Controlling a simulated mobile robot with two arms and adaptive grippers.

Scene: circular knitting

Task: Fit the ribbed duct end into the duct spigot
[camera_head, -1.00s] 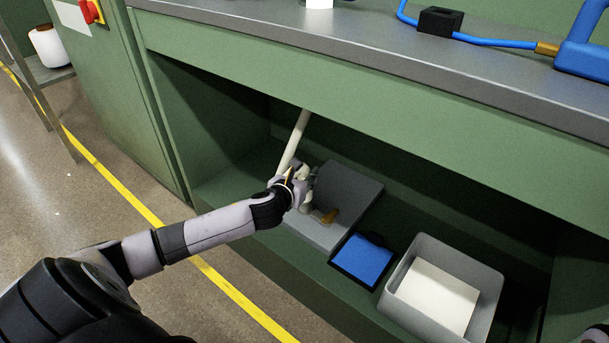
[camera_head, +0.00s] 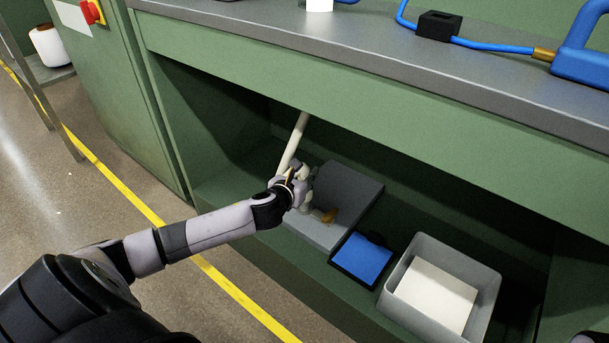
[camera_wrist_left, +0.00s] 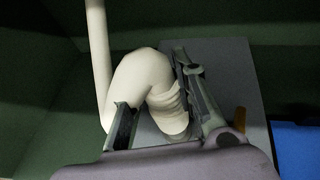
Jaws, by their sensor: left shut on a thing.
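The ribbed duct end (camera_wrist_left: 170,102) is cream-coloured and bends over in an elbow. Its ribs show beside my left gripper's right finger in the left wrist view. A pale straight tube (camera_head: 294,140) rises from behind the gripper to the counter's underside and also shows in the left wrist view (camera_wrist_left: 99,55). My left gripper (camera_head: 300,176) reaches under the counter, shut on the duct end, with its fingers (camera_wrist_left: 150,95) on either side of it. The duct's lower end hangs over a grey block. I cannot make out the spigot clearly.
The grey block (camera_head: 350,188) stands on the lower shelf, with a small orange-brown part (camera_head: 330,216) on it. To its right are a blue-topped tray (camera_head: 362,259) and a grey bin (camera_head: 487,303) holding a white block. The green counter front (camera_head: 400,120) overhangs the shelf.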

